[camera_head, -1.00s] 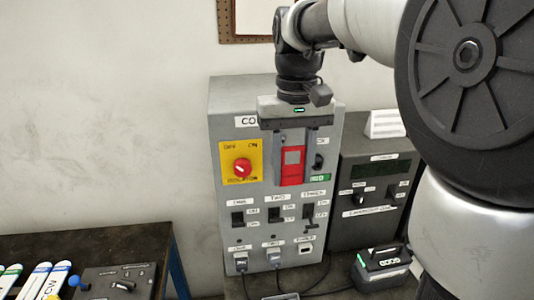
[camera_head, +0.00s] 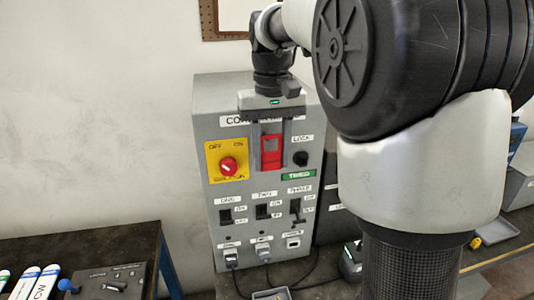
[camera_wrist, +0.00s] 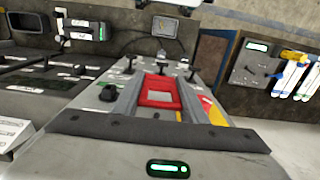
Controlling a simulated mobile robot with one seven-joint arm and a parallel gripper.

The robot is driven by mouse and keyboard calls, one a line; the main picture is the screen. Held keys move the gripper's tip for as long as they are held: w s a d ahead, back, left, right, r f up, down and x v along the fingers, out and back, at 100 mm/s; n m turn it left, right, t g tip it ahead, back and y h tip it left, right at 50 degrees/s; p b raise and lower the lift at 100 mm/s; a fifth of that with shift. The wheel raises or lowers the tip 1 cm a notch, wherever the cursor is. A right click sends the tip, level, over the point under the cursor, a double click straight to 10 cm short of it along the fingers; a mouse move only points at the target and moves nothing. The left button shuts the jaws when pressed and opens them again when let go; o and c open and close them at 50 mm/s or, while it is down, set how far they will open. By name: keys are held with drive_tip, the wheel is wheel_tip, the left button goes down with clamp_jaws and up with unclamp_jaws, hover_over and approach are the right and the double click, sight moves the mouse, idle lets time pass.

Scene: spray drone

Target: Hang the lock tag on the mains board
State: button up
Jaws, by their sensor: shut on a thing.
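The red lock tag (camera_head: 271,140) has a square window and hangs upright in my gripper (camera_head: 271,150), which is shut on it. The mains board (camera_head: 201,195) is a tall grey panel behind it. The tag appears in front of the panel, between the red knob (camera_head: 228,167) on its yellow plate and the black peg under the LOCK label (camera_head: 301,158). The peg is bare. The gap between tag and panel is hard to judge. The wrist view shows the tag (camera_wrist: 160,83) between both fingers, with the panel (camera_wrist: 100,103) beyond.
Switches (camera_head: 263,211) and plugged cables (camera_head: 264,253) sit lower on the board. A small tray (camera_head: 271,294) lies below. My arm hides much of the right side. The wall at left is clear.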

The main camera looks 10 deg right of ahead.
drive_tip(key=shift+w+f+p, duration=0.3)
drive_tip(key=shift+w+p, duration=0.2)
drive_tip(key=shift+w, duration=0.6)
drive_tip(key=shift+w+f+p, duration=0.25)
drive_tip(key=shift+w+p, duration=0.25)
drive_tip(key=shift+w, duration=0.55)
drive_tip(key=o, duration=1.1)
